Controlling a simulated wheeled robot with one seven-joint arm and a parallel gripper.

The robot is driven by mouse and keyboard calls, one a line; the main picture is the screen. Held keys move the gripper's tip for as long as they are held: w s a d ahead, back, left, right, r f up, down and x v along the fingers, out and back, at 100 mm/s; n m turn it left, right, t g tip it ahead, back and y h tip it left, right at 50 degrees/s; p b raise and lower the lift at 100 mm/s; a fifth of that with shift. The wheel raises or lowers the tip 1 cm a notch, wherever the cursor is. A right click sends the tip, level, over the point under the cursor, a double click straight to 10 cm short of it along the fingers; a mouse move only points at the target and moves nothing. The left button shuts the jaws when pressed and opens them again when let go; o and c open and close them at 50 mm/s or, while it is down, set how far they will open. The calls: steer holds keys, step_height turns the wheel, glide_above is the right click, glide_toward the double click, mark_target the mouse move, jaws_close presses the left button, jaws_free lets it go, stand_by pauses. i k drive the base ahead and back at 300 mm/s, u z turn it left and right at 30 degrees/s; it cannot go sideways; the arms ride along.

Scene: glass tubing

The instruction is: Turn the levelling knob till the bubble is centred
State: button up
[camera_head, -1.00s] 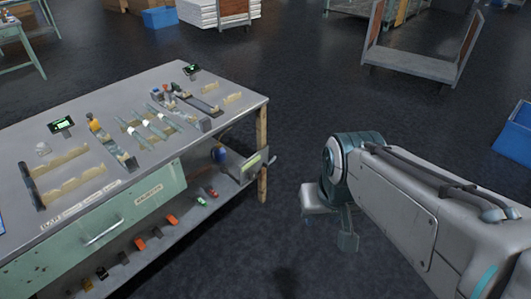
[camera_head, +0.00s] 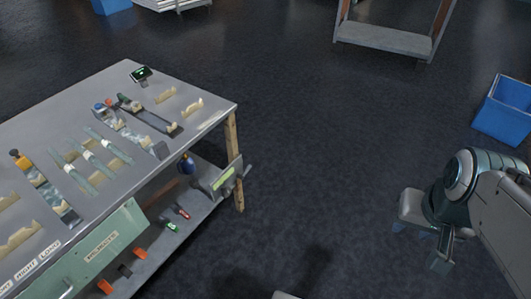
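A grey bracket with a yellow-green strip (camera_head: 224,179), which looks like the level vial, sits at the bench's right end below the top. The bubble is too small to make out. A round blue knob-like part (camera_head: 186,165) shows left of it under the bench top; I cannot tell whether it is the levelling knob. A short dark stub (camera_head: 248,171) sticks out at the bracket's right side. My gripper (camera_head: 420,243) hangs over the floor at the right, well apart from the bench. Its two fingers are spread and nothing shows between them.
The bench (camera_head: 205,95) carries glass tubes (camera_head: 84,174) in cradles and a small display (camera_head: 141,73). A lower shelf (camera_head: 190,215) holds red and green items. A wooden leg (camera_head: 233,150) stands by the bracket. A blue bin (camera_head: 503,108) stands right. Floor between is clear.

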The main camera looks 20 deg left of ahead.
mark_target(227, 191)
steer(key=u, duration=0.2)
steer(key=i, duration=0.85)
steer(key=u, duration=0.7)
